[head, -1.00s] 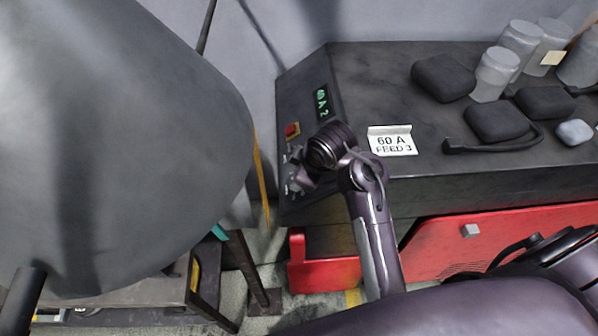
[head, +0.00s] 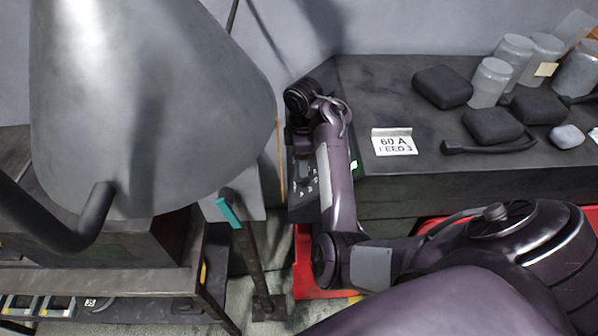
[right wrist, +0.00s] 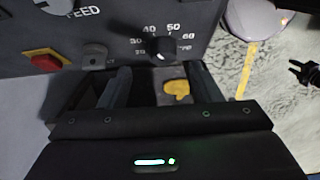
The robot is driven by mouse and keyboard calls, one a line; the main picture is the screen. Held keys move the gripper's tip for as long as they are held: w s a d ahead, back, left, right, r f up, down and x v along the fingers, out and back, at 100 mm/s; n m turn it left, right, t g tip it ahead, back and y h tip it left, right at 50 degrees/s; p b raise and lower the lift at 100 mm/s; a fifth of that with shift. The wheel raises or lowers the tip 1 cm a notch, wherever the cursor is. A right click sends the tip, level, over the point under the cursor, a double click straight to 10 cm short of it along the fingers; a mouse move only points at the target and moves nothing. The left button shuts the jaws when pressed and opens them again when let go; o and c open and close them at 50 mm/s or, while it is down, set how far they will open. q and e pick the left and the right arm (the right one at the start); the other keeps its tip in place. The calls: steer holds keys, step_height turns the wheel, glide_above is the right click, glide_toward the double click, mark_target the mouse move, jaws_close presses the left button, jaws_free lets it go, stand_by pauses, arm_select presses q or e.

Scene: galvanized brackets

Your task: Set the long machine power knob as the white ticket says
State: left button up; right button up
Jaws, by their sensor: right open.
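The long machine (head: 430,175) is a long dark box with its control panel at the left end. The white ticket (head: 394,142) stands on its top and reads "60 A FEED 3". In the right wrist view the black power knob (right wrist: 162,50) sits within a scale marked 20 to 60; I cannot tell its setting. My right gripper (right wrist: 158,75) is open and empty, its two fingers apart below the knob in that view, not touching it. In the head view my arm hides most of the panel. My left gripper is not seen.
A red switch on yellow (right wrist: 47,61), a small grey part (right wrist: 93,56) and the FEED knob (right wrist: 58,5) are near the power knob. A big grey hood (head: 150,110) hangs at left. Dark pads (head: 442,87) and jars (head: 490,82) stand on the machine's top.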

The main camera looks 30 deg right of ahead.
mark_target(302, 180)
steer(key=shift+a+f, duration=0.15)
steer(key=shift+f, duration=0.2)
step_height(302, 180, down, 4)
steer(key=shift+s+a+f, duration=0.1)
steer(key=shift+s+f, duration=0.05)
steer(key=shift+f, duration=0.4)
steer(key=shift+c, duration=1.7)
steer(key=c, duration=0.6)
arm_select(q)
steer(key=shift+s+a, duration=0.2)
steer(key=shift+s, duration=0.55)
arm_select(e)
steer(key=shift+c, duration=0.2)
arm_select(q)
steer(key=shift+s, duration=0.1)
